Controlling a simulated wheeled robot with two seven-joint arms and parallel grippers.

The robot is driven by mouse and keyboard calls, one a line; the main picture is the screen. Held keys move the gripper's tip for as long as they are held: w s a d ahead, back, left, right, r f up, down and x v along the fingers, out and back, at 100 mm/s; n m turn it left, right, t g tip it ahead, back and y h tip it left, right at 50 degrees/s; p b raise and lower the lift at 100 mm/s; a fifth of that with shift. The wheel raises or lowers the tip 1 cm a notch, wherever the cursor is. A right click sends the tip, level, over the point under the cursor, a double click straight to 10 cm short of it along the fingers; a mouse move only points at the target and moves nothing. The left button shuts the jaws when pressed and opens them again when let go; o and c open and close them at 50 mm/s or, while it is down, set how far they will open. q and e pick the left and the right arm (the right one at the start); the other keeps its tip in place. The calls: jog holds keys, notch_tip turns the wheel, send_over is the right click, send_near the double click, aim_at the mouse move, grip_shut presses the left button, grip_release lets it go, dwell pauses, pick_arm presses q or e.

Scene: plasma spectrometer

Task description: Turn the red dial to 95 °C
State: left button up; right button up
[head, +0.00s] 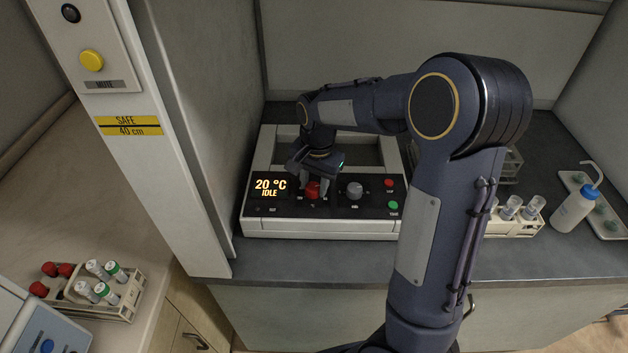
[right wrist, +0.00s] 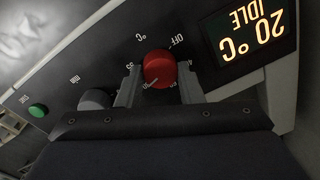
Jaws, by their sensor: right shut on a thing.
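The red dial (head: 312,189) is on the front panel of the white heating device (head: 330,227). My right gripper (head: 316,186) reaches down over the panel and is shut on the dial. In the right wrist view the red dial (right wrist: 160,69) sits between the two fingers, with a pale pointer line toward its lower edge. The markings °C, OFF and some numbers surround it, partly hidden by the fingers. The display (head: 270,187) reads 20 °C IDLE; it also shows upside down in the right wrist view (right wrist: 248,30). My left gripper is not in view.
A grey dial (head: 354,190) marked min is right of the red one, with a red button (head: 389,184) and green button (head: 393,206) beyond. A white post (head: 150,130) stands left. A wash bottle (head: 574,209) and tube racks stand to the sides.

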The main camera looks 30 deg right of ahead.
aim_at(315, 189)
jog(key=m+p, duration=0.1)
jog(key=m, duration=0.3)
jog(key=shift+r+m, duration=0.15)
jog(key=shift+m, duration=0.15)
jog(key=shift+m+h+p, duration=0.3)
jog(key=shift+m+p, duration=0.55)
jog(key=shift+m, duration=1.35)
jog(key=o, duration=1)
jog(key=shift+s, duration=0.1)
jog(key=shift+c, duration=0.2)
jog(key=r, duration=0.7)
jog(key=shift+s+a+r, duration=0.1)
jog(key=shift+s+r, duration=0.15)
jog(key=shift+r, duration=0.05)
